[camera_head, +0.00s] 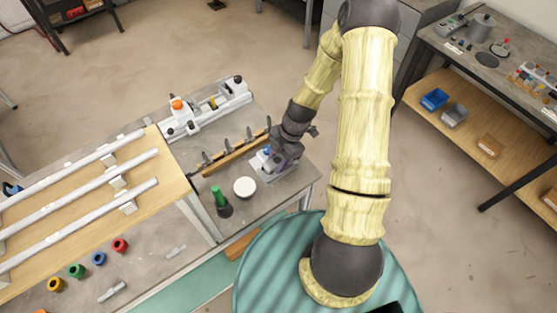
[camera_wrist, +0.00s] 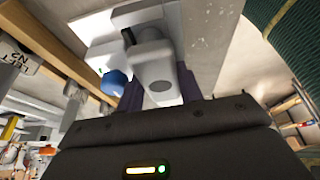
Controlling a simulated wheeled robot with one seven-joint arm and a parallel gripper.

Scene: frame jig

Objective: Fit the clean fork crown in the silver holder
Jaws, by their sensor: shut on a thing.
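My gripper (camera_head: 283,152) is low over the near bench, at a small silver-grey holder (camera_head: 284,173) with a blue knob. In the wrist view, my gripper's fingers (camera_wrist: 160,92) are closed on a pale piece (camera_wrist: 154,62) with a rounded end and a grey round spot, which I take for the fork crown. The blue knob (camera_wrist: 115,82) is just left of it, and a pale plate of the holder (camera_wrist: 95,57) is behind. Whether the piece is seated in the holder or only close to it cannot be told. The fingertips are hidden in the head view.
A wooden rack (camera_head: 237,156) with several dark upright pegs stands close left of my gripper. A white round disc (camera_head: 245,187) and a green-handled thing in a dark pot (camera_head: 220,202) are near. A white fixture with an orange knob (camera_head: 181,118) stands behind.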

